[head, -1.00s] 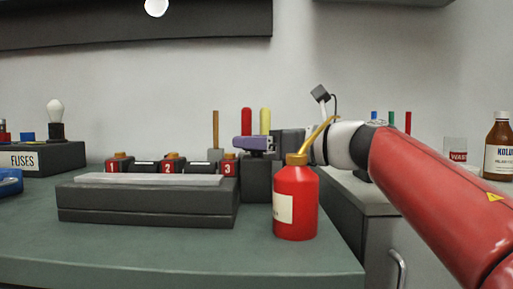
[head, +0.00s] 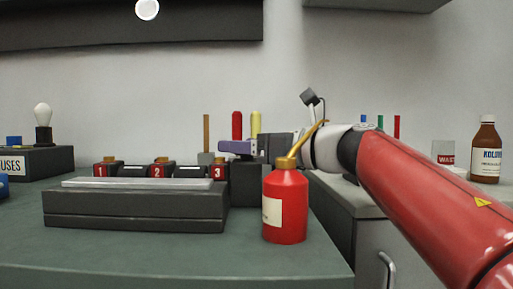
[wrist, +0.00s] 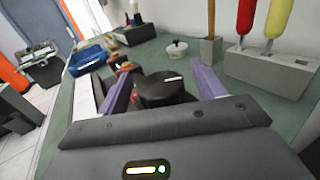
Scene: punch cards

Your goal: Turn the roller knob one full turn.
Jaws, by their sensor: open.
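The roller knob (wrist: 165,93) is a dark round knob with a white line on its top, seen in the wrist view between the two purple fingers of my gripper (wrist: 163,78). The fingers are open, one on each side of it; I cannot tell whether they touch it. In the head view my gripper (head: 236,148) reaches left, by the right end of a row of red blocks numbered 1, 2 and 3 (head: 213,169) with black rollers between them. The knob cannot be made out in the head view.
A red oil can (head: 286,215) with a brass spout stands in front of my wrist. A long dark base (head: 135,212) with a metal top lies before the rollers. Upright tools with red and yellow handles (head: 256,124) stand behind. The bench front is clear.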

